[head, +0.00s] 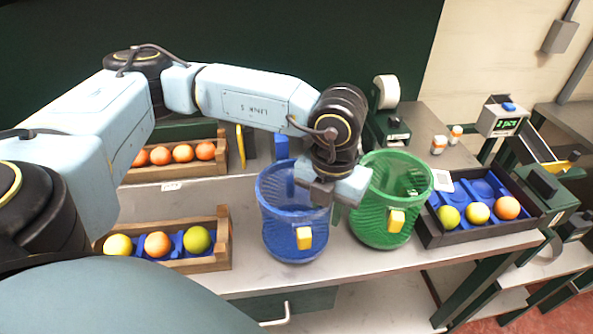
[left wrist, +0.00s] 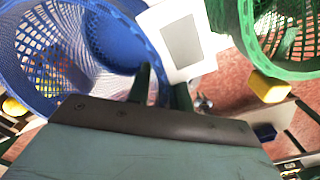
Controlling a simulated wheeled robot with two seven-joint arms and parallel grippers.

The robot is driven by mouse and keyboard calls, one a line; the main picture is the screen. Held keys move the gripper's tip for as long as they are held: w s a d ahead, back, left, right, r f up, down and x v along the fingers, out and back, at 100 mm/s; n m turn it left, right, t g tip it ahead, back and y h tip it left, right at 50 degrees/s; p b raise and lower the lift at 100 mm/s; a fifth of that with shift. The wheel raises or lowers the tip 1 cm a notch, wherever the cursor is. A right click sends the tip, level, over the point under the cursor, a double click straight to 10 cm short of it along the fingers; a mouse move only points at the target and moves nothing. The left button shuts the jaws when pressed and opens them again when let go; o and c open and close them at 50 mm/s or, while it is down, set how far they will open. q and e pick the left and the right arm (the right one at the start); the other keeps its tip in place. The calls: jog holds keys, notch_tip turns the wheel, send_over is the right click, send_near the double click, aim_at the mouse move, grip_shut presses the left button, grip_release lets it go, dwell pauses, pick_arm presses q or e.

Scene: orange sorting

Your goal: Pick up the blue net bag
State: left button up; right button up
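The blue net bag (head: 290,225) stands open-topped on the table, with a yellow tag on its front. My left gripper (head: 334,205) points down at its right rim, between it and the green net bag (head: 385,225). In the left wrist view, the fingers of my left gripper (left wrist: 161,92) are apart. The blue bag (left wrist: 38,45) fills the upper left there, and its rim runs down toward the gap between the fingers. I cannot tell whether they touch it. A white card with a grey patch (left wrist: 182,40) lies beyond the fingers. My right gripper is not in view.
Wooden crates hold oranges (head: 182,153) at the back left and mixed fruit (head: 157,245) at the front left. A dark tray (head: 433,236) with fruit stands right of the green bag. A label printer (head: 388,125) and a scale (head: 503,118) stand behind.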

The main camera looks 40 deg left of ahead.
pick_arm(q)
grip_shut()
